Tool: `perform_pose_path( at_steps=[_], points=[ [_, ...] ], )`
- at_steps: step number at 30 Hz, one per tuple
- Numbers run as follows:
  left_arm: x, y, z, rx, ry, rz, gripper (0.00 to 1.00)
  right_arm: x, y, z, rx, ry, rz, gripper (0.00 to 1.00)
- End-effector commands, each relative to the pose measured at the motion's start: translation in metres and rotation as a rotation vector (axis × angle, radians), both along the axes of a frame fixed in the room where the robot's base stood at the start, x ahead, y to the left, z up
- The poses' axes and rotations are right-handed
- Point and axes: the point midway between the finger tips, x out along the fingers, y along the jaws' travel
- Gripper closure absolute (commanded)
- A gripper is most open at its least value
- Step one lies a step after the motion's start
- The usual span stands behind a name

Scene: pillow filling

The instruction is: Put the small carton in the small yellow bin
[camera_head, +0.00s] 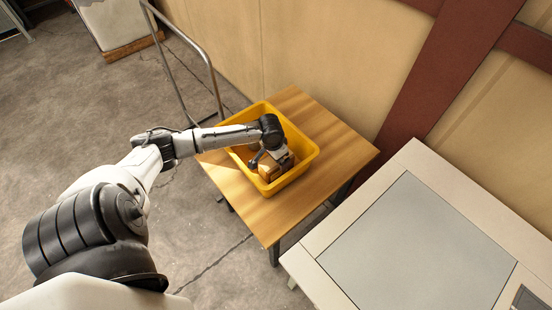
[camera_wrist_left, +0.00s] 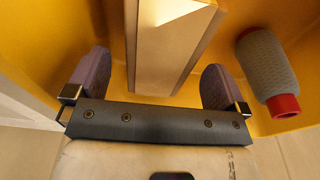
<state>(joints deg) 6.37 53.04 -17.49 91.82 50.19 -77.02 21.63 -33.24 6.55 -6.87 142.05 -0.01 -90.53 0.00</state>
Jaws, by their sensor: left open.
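The small yellow bin (camera_head: 308,150) stands on a wooden table. The small carton (camera_head: 267,172) is down inside the bin, partly hidden by my left gripper (camera_head: 262,160). In the left wrist view the tan carton (camera_wrist_left: 165,55) lies between the two purple-padded fingers of my left gripper (camera_wrist_left: 156,65). The fingers are open, with a visible gap between the carton and each pad. Yellow bin walls (camera_wrist_left: 50,45) show around them. My right gripper is in neither view.
In the left wrist view a grey ribbed cylinder with a red end (camera_wrist_left: 266,70) lies to the right of the gripper, inside the bin. The wooden table (camera_head: 340,150) has bare surface around the bin. A pale grey-topped unit (camera_head: 420,250) stands at the right; a metal rail (camera_head: 205,60) stands behind.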

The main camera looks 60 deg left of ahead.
Motion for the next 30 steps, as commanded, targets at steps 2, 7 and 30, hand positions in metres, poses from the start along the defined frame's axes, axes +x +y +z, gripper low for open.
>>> perform_pose_path(
  at_steps=[2,7,30],
  points=[
    [-0.002,0.000,0.019,0.003,-0.002,-0.002,0.00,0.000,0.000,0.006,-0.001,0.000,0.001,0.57],
    [-0.006,0.000,0.050,0.002,-0.001,-0.001,0.00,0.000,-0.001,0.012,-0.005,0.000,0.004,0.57],
    [-0.011,-0.002,0.094,0.000,0.000,0.001,0.00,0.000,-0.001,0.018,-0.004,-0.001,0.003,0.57]
  ],
)
